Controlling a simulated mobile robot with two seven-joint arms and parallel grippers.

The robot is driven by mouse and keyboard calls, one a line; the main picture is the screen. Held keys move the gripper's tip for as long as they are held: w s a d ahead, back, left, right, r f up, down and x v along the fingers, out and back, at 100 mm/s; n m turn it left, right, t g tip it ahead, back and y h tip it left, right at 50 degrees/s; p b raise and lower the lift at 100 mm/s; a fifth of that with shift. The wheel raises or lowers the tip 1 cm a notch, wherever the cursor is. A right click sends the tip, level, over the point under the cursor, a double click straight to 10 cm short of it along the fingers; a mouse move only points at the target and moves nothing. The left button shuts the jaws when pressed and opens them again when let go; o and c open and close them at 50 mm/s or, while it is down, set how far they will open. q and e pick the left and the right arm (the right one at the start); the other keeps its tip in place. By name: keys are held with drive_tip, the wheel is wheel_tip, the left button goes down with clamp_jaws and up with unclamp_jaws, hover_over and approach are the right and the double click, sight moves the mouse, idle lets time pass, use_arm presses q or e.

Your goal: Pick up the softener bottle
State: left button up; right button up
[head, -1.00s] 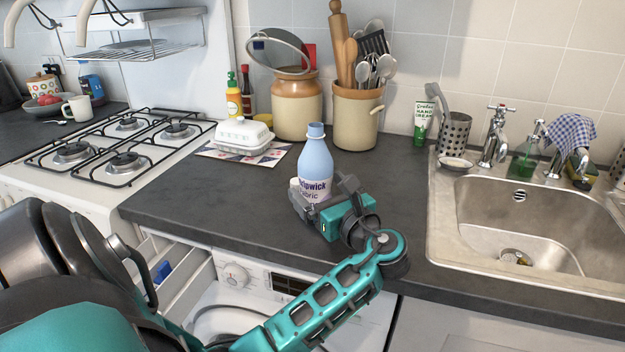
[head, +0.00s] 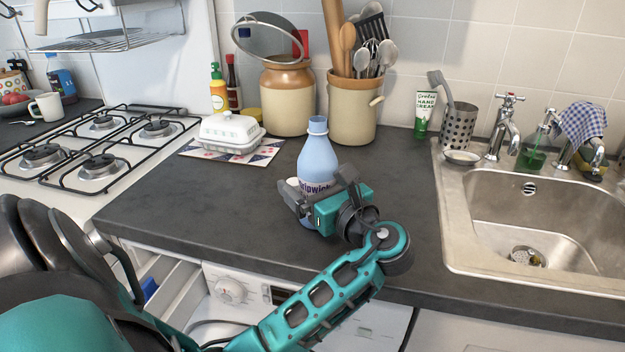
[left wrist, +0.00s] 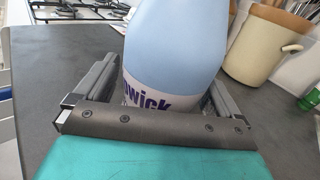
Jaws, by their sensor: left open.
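The softener bottle (head: 318,157) is pale blue with a white and purple label and a blue cap. It stands upright on the dark counter and also fills the top middle of the left wrist view (left wrist: 175,45). My left gripper (head: 320,190) is at the bottle's lower body, its jaws open with one finger on each side. In the left wrist view the bottle is between the two fingers (left wrist: 155,88), and a gap shows at the left finger. The gripper hides the lower label and base. My right gripper is not in view.
A white butter dish (head: 231,132) is at the left, near the gas hob (head: 100,150). The sink (head: 535,205) is at the right. The counter left of the bottle is clear.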

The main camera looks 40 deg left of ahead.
use_arm(q)
drive_tip(key=shift+a, duration=0.25)
drive_tip(key=shift+c, duration=0.3)
drive_tip(key=c, duration=1.3)
drive_tip(key=shift+r, duration=0.1)
drive_tip(key=shift+c, duration=0.4)
drive_tip(key=shift+r, duration=0.1)
